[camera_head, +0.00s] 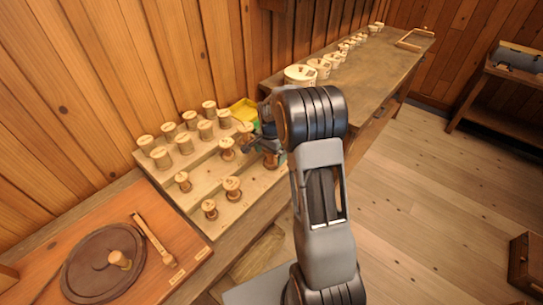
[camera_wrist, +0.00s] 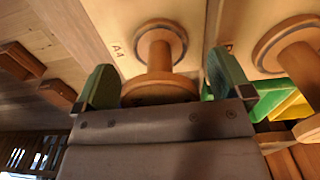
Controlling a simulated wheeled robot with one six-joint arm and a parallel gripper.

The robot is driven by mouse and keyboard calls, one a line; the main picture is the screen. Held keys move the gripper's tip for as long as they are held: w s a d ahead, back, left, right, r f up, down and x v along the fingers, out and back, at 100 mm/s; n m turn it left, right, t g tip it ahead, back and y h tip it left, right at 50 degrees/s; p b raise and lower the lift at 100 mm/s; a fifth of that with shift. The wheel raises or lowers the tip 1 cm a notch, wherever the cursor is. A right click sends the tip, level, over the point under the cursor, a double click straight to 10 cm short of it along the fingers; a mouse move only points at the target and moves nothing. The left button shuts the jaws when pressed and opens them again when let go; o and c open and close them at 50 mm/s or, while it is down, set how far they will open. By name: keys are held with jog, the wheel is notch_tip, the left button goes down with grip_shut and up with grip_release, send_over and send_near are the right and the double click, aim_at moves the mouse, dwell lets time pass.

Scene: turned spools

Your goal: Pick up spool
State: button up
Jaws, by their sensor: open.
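My gripper (camera_wrist: 160,80) is open, its two green fingers spread to the left and right in the wrist view. A wooden spool (camera_wrist: 160,52) with wide round ends appears between the fingers, beside the mark "A4" on the pale board; I see no finger touching it. In the head view my gripper (camera_head: 257,140) is over the far right part of the stepped spool board (camera_head: 205,178), partly hidden by my arm. Spools such as this one (camera_head: 232,187) stand on its lower steps.
Several pale-topped spools (camera_head: 206,130) stand along the board's back rows by the wall. A yellow tray (camera_head: 243,112) is just behind my gripper. White pots (camera_head: 300,75) line the far bench. A dark round disc (camera_head: 103,265) lies at the front left.

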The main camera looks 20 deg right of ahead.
jog(key=c, duration=1)
jog(key=shift+r, duration=0.1)
jog(key=shift+c, duration=0.2)
